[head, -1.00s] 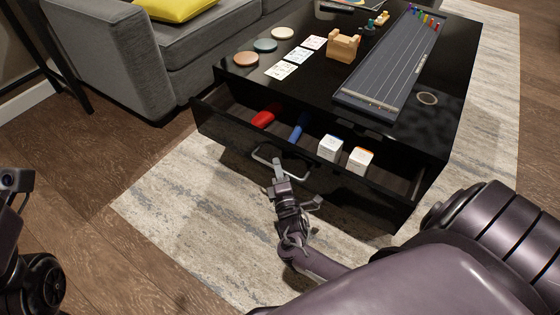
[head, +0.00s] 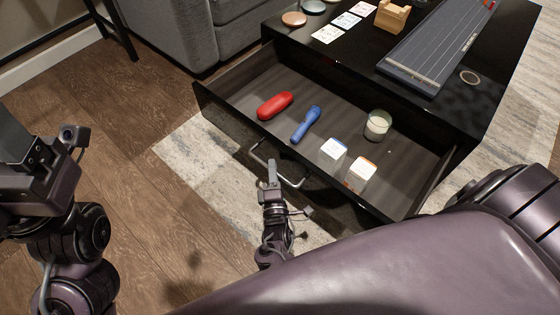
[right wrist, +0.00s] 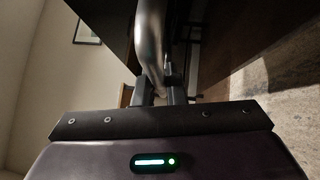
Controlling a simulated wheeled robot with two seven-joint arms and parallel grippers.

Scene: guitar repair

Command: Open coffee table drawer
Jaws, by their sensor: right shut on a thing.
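The black coffee table (head: 487,90) stands at the upper right of the head view. Its drawer (head: 245,78) is pulled well out, and the inside shows. A silver bar handle (head: 296,184) sits on the drawer front. My right gripper (head: 272,170) is at the handle and shut on it. In the right wrist view the handle (right wrist: 150,40) runs between the two fingers (right wrist: 160,88). Part of my left arm shows at the left edge of the head view, away from the table; its fingertips are not clear.
The drawer holds a red case (head: 275,105), a blue tool (head: 305,124), a candle jar (head: 377,125) and two small white boxes (head: 333,150). A zither-like instrument (head: 432,50) and a wooden holder (head: 391,15) lie on the tabletop. A grey sofa (head: 180,30) stands behind left.

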